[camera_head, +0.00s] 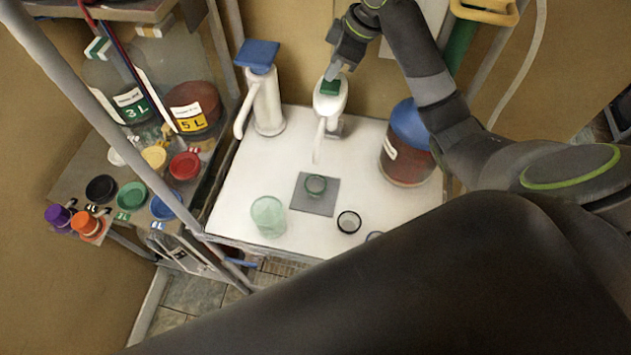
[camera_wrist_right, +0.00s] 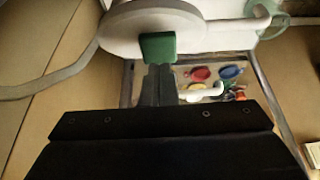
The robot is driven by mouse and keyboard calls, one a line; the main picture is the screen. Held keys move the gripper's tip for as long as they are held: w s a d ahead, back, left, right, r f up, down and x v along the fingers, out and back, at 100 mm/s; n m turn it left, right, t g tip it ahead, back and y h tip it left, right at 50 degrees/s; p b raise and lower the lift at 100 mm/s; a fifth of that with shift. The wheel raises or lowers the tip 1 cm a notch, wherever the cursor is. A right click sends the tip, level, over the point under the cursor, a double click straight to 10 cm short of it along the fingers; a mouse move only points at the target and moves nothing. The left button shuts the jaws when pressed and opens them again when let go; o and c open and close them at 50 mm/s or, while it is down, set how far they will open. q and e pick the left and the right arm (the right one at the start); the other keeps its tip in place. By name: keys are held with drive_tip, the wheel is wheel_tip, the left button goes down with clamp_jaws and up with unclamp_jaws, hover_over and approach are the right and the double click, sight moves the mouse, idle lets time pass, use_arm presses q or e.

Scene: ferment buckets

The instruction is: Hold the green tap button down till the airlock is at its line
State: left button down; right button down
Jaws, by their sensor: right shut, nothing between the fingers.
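The white tap (camera_head: 330,106) stands at the back of the white bench top, with its green button (camera_head: 331,88) on top. The green button also shows in the right wrist view (camera_wrist_right: 157,46). My right gripper (camera_head: 333,73) is shut and empty, with its tips at the button; they look to touch it, but I cannot tell if it is pressed down. My left gripper is not in view.
A blue-topped white dispenser (camera_head: 265,100) stands left of the tap. A blue-lidded jar (camera_head: 407,145) stands to the right. A greenish glass (camera_head: 268,216) and a black-rimmed ring (camera_head: 348,222) are near the front. A side shelf holds jars and coloured lids (camera_head: 131,196).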

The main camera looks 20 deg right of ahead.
drive_tip(key=shift+f, duration=0.15)
drive_tip(key=shift+f+b, duration=0.5)
drive_tip(key=shift+f, duration=0.5)
idle(3.0)
drive_tip(key=shift+r+p, duration=0.5)
drive_tip(key=shift+p, duration=0.05)
drive_tip(key=shift+r+p, duration=0.75)
drive_tip(key=shift+r, duration=1.8)
